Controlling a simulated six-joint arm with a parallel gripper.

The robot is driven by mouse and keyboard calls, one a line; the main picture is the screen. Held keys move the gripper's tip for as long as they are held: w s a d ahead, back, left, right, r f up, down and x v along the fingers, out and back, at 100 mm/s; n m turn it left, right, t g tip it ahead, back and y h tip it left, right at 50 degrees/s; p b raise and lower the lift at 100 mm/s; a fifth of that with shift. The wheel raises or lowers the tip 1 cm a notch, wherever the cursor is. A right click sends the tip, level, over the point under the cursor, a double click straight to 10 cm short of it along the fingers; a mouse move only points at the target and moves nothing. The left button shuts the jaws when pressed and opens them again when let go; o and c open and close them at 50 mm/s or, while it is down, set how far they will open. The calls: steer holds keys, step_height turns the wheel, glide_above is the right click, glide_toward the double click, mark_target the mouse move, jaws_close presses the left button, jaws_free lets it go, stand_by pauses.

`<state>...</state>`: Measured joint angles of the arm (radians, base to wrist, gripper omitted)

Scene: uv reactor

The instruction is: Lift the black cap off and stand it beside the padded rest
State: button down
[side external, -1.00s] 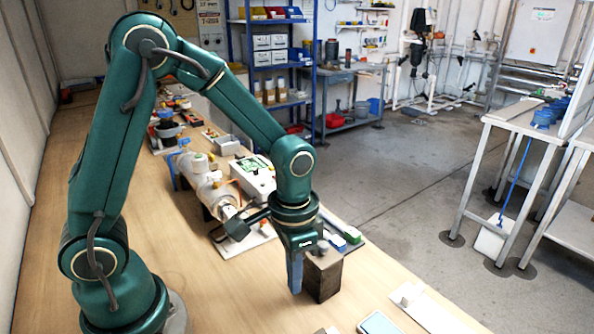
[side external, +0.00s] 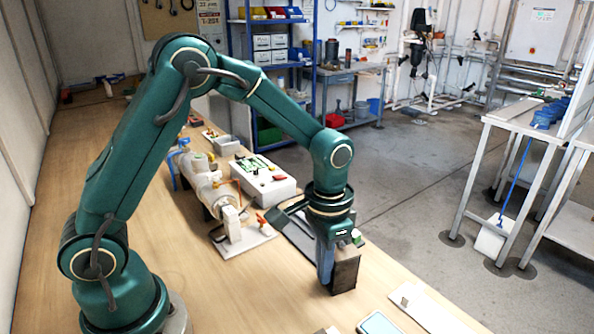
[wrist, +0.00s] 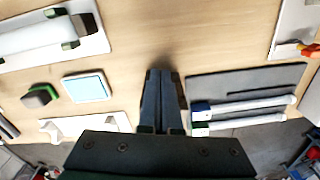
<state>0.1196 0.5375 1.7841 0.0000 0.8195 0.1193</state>
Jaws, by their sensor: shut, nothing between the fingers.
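My gripper (side external: 325,284) points down over the bench, shut and empty. Its two fingers are together in the wrist view (wrist: 160,74). The white reactor vessel (side external: 200,180) lies left of it in the side view, apart from it. A small dark piece (side external: 217,233) sits at the edge of the vessel's white base plate; I cannot tell whether it is the black cap. A white plate with raised supports (wrist: 85,122) lies beside the gripper. A white tube between dark blocks (wrist: 45,36) is at upper left. Which one is the padded rest is unclear.
A dark tray (wrist: 235,82) with white tubes (wrist: 240,105) lies close to the right of the fingers in the wrist view. A flat device with a pale blue face (wrist: 87,87) and a dark green-edged block (wrist: 40,95) lie left. A white control box (side external: 265,183) stands behind. Bare bench shows ahead.

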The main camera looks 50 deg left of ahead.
mark_target(343, 250)
steer(key=shift+w+d, duration=0.25)
steer(key=shift+w, duration=0.6)
steer(key=shift+w+d, duration=0.2)
steer(key=shift+w, duration=0.6)
